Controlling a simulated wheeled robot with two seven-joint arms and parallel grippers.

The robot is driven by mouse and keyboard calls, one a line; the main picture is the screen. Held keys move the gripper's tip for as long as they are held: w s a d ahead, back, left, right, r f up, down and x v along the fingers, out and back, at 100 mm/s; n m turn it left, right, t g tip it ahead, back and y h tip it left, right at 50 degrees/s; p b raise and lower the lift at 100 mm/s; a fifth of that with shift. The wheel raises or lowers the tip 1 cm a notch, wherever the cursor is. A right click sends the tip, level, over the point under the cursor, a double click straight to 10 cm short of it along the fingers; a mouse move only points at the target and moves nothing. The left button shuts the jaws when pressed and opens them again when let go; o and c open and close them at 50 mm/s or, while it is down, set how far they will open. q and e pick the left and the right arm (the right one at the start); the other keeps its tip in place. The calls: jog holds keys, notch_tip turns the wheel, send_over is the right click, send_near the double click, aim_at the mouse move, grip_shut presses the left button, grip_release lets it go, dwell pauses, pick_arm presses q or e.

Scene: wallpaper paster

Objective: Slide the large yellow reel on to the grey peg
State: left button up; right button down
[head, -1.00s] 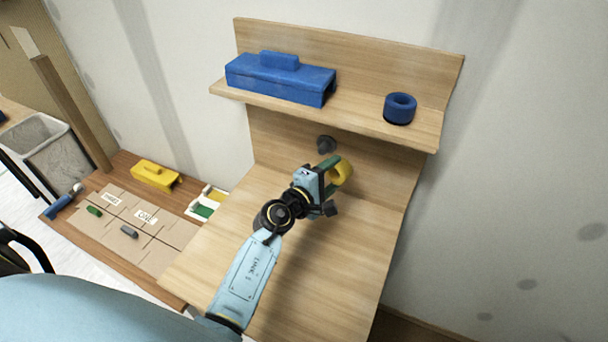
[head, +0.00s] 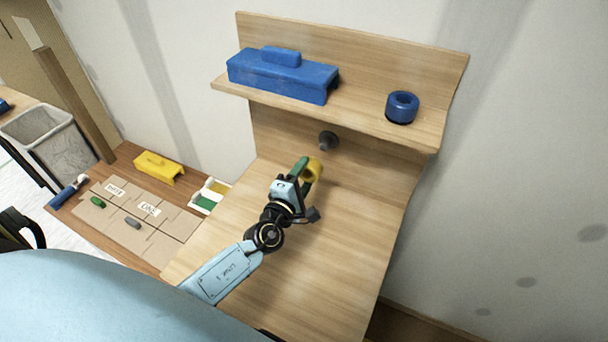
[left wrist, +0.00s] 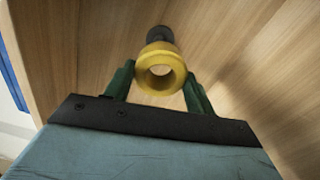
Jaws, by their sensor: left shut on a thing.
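The yellow reel (head: 315,168) is held between the green fingers of my left gripper (head: 309,172), above the wooden bench. In the left wrist view the yellow reel (left wrist: 160,70) sits between the fingertips of my left gripper (left wrist: 158,84), its hole facing the camera. The grey peg (head: 328,140) sticks out of the wooden back panel under the shelf, just beyond the reel and apart from it in the head view. In the left wrist view the dark peg (left wrist: 159,35) shows directly behind the reel's upper edge; any gap there is hard to judge. My right gripper is not in view.
The shelf (head: 350,115) above the peg holds a blue toolbox (head: 285,78) and a blue reel (head: 402,107). The bench top (head: 320,245) around my arm is clear.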

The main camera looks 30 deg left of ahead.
aim_at(322, 148)
pick_arm(q)
jog(key=shift+s+r, duration=0.1)
jog(key=shift+w, duration=0.3)
jog(key=shift+w+a+b, duration=0.15)
jog(key=shift+w+b, duration=0.35)
jog(key=shift+w, duration=2.15)
jog(key=shift+w, duration=0.35)
jog(key=shift+w+a+b, duration=0.15)
jog(key=shift+w+b, duration=0.65)
jog(key=shift+w, duration=1.15)
jog(key=o, duration=1.5)
jog(key=shift+c, duration=0.2)
jog(key=shift+s, duration=0.1)
